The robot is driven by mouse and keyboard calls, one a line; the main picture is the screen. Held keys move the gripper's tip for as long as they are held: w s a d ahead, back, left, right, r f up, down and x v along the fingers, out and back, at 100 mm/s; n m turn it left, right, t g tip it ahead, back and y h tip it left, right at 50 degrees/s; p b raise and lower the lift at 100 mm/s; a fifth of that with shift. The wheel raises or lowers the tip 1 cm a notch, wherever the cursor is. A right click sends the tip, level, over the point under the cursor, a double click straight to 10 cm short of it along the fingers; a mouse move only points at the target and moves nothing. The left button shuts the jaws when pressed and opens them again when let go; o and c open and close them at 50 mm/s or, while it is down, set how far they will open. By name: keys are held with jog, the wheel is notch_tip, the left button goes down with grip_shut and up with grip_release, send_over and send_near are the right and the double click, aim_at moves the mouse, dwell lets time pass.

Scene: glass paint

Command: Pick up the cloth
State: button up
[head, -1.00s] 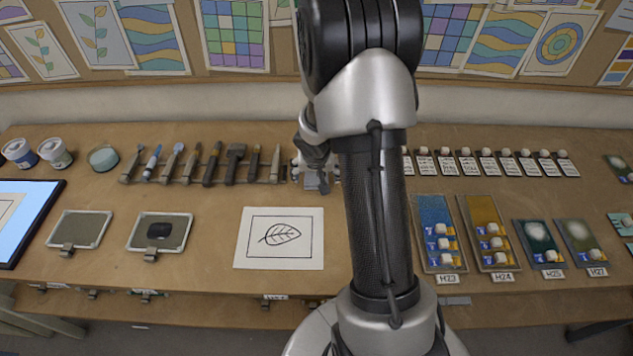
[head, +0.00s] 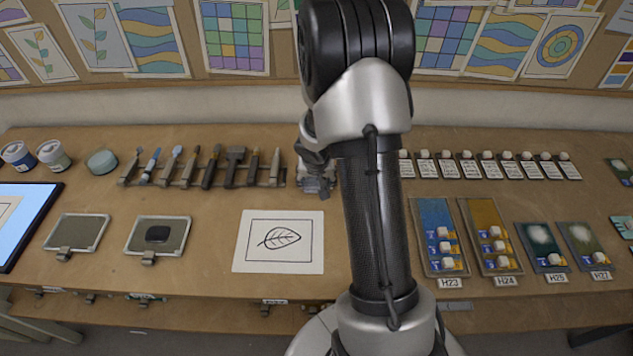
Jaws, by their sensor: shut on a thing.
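My gripper (head: 318,179) is at the back of the table, just right of the row of tools and partly hidden behind my own arm. It is shut on a small grey piece at its fingertips, which appears to be the cloth (head: 318,186). The cloth is small, and the arm and fingers hide much of it. I cannot tell whether it touches the table.
A rack of brushes and tools (head: 208,168) stands left of my gripper. A leaf drawing (head: 250,225) lies in front. Small labelled blocks (head: 505,166) line the back right. Colour trays (head: 436,210) lie at right. Bare table lies between drawing and tools.

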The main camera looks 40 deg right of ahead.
aim_at(317, 181)
jog(key=shift+c, duration=1.1)
notch_tip(317, 181, up, 20)
jog(key=p, duration=1.3)
jog(key=shift+p, duration=0.4)
